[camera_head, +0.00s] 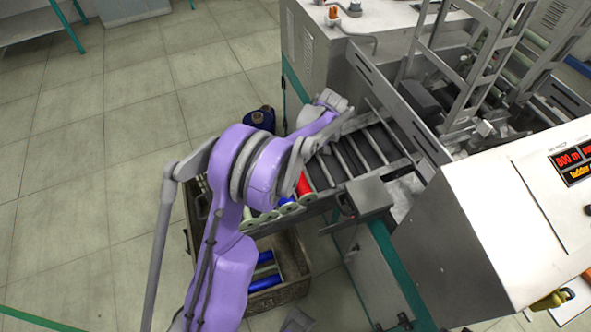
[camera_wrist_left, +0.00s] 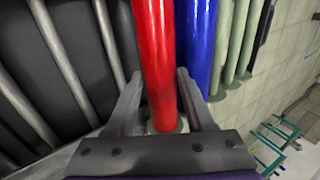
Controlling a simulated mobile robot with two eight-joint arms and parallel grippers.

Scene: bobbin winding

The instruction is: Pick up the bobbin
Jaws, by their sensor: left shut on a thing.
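The red bobbin (camera_wrist_left: 158,60) stands out in the left wrist view as a long red tube with a pale end. It also shows in the head view (camera_head: 304,184), partly hidden by my purple left arm. My left gripper (camera_wrist_left: 157,74) is shut on the red bobbin near one end, a finger on each side. In the head view the fingers are hidden behind the arm. A blue bobbin (camera_wrist_left: 196,45) lies right beside the red one, close to the right finger.
Pale green bobbins (camera_wrist_left: 236,45) lie beyond the blue one. Grey bars (camera_head: 346,156) of the machine's rack adjoin the red bobbin. A wicker crate (camera_head: 281,294) with blue and pale bobbins stands below. A dark blue spool (camera_head: 259,118) is on the floor. The left floor is clear.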

